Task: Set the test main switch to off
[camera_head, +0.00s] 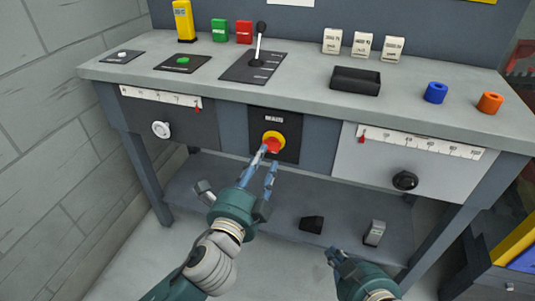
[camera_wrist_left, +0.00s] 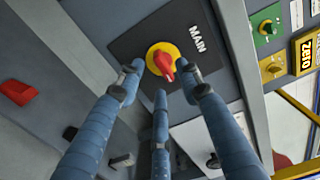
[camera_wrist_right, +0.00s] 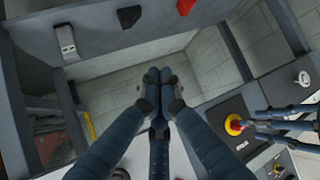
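The main switch is a red knob on a yellow disc (camera_head: 273,141), on a dark panel at the bench's front. It also shows in the left wrist view (camera_wrist_left: 164,62) under the word MAIN, and in the right wrist view (camera_wrist_right: 233,124). My left gripper (camera_head: 266,158) is at the switch with its fingers spread. In the left wrist view its fingertips (camera_wrist_left: 158,84) stand apart on both sides of the knob; I cannot tell if any touches it. The handle's exact setting is unclear. My right gripper (camera_wrist_right: 158,78) is low in front of the bench, fingertips together, empty.
Scales with a white knob (camera_head: 161,129) and a black knob (camera_head: 405,180) flank the switch panel. A black lever (camera_head: 260,45), a black tray (camera_head: 356,80), and blue (camera_head: 436,93) and orange (camera_head: 490,103) rings are on top. A lower shelf (camera_head: 270,205) holds small blocks.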

